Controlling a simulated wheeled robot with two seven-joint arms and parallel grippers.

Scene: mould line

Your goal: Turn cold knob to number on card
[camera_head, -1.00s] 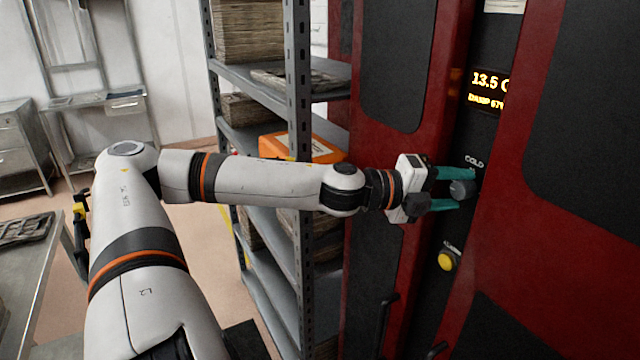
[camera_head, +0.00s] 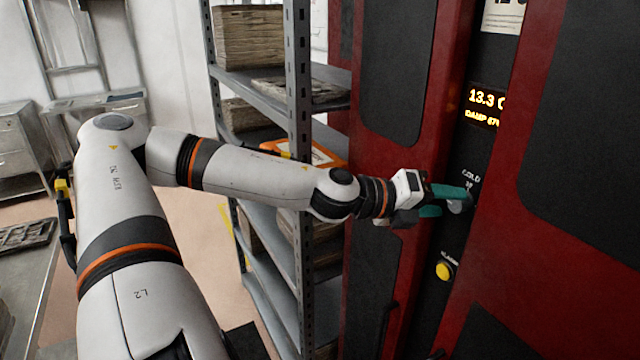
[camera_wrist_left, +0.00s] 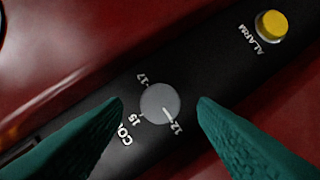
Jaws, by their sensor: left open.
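The cold knob (camera_wrist_left: 160,103) is a round grey dial on a black panel, with 12, 15 and 17 marked around it. Its white pointer line points close to the 12. My left gripper (camera_wrist_left: 163,104) is open, its teal fingers on opposite sides of the knob with gaps to it in the wrist view. In the head view the left gripper (camera_head: 455,202) partly covers the knob (camera_head: 461,204). A white card (camera_head: 503,16) at the top edge is cut off, so its number cannot be read. My right gripper is not in view.
An amber display (camera_head: 486,105) reads 13.3 C above a damp line. A yellow alarm button (camera_head: 445,270) is below the knob. Red cabinet doors (camera_head: 560,260) flank the narrow panel. A metal shelf rack (camera_head: 298,110) with stacked boards stands behind my left arm.

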